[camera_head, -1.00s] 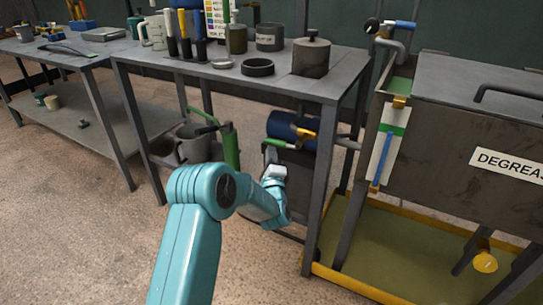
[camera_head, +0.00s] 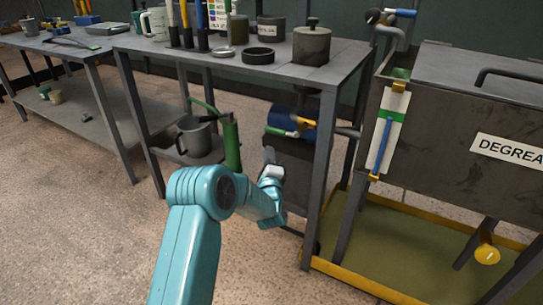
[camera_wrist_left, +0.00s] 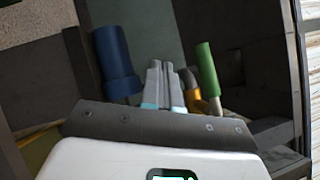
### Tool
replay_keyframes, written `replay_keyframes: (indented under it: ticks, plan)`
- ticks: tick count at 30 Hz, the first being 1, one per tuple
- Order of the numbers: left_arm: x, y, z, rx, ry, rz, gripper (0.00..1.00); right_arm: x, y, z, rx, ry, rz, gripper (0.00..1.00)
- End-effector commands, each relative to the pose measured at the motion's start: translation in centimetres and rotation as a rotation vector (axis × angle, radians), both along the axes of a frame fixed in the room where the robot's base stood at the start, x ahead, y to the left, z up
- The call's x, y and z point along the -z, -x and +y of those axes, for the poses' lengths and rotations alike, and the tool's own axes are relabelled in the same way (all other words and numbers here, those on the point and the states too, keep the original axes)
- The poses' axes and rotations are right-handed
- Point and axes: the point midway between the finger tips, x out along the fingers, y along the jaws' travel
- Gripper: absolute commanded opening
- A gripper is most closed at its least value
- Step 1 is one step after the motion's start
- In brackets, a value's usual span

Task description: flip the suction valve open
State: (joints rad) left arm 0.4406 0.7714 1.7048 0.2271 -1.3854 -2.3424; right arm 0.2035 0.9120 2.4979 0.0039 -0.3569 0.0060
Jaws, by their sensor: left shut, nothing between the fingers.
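The suction valve appears to be the brass-yellow valve body (camera_head: 304,123) with a green lever handle (camera_head: 282,132), beside the blue pump body (camera_head: 288,118) under the middle table. The handle lies nearly level, pointing left. My left gripper (camera_head: 268,154) is shut and empty, just below and left of the handle, apart from it. In the left wrist view my closed fingers (camera_wrist_left: 161,80) point between a blue cylinder (camera_wrist_left: 118,66) and the green handle (camera_wrist_left: 208,68), whose brass base (camera_wrist_left: 192,88) is partly hidden behind the fingers. My right gripper is not in view.
The table leg (camera_head: 321,180) stands right of my gripper. A green cylinder (camera_head: 231,142) and a grey jug (camera_head: 194,137) stand on the lower shelf to the left. The degreaser tank (camera_head: 450,130) is at right, above a yellow-rimmed tray (camera_head: 362,278).

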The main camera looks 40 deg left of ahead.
Motion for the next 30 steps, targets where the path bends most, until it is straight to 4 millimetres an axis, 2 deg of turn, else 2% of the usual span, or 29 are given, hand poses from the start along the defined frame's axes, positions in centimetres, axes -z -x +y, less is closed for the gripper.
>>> replay_keyframes:
  ticks: [3,15,20,30]
  plan:
    - [1.2,1.8,-0.4,0.0,0.004,0.009,0.0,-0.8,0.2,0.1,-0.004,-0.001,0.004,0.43]
    - [5.0,7.0,-1.6,0.0,0.003,0.008,0.0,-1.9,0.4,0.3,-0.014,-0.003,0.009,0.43]
    - [5.5,7.8,-1.9,0.001,0.002,0.006,0.0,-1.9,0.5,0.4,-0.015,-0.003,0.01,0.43]
    - [5.5,7.9,-2.0,0.0,0.002,0.004,0.0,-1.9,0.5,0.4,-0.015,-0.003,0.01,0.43]
